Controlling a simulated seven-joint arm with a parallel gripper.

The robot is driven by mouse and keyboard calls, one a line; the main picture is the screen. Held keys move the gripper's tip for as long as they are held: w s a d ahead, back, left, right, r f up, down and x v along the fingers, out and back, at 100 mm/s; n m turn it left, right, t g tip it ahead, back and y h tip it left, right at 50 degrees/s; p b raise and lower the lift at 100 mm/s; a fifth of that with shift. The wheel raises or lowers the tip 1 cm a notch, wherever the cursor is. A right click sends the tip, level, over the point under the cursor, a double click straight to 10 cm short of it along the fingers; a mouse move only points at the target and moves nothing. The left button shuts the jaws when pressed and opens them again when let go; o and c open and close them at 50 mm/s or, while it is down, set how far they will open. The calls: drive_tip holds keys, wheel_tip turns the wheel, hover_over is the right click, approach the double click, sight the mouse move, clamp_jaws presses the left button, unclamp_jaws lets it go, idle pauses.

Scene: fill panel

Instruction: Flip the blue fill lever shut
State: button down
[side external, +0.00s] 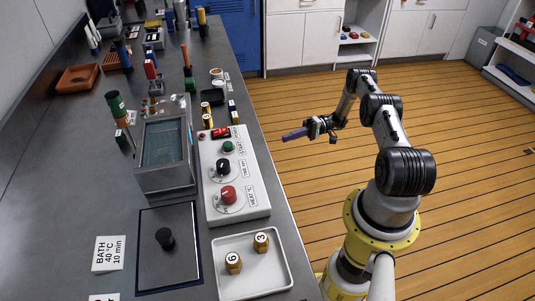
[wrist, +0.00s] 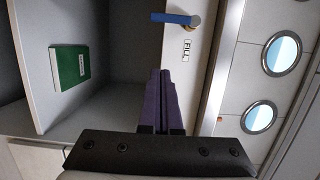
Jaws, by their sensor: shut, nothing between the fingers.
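The blue fill lever (wrist: 172,18) shows at the top of the wrist view. It extends left across the picture from a brass-coloured pivot (wrist: 196,20) on a pale panel strip. A FILL label (wrist: 187,50) sits below it in that view, turned on its side. My gripper (wrist: 161,72) has purple fingers, shut together and empty. Its tips are below the lever in the picture and appear apart from it. In the side external view, my gripper (side external: 285,137) points left toward the bench's front edge. I cannot make out the lever in that view.
A green book-like item (wrist: 70,68) is in an open compartment at left. The bench (side external: 190,270) carries a control box (side external: 246,186) and a bath (side external: 165,145). Floor is clear around my arm.

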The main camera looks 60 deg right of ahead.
drive_tip(key=w+a, duration=0.2)
drive_tip(key=a, duration=0.9)
drive_tip(key=shift+a, duration=0.2)
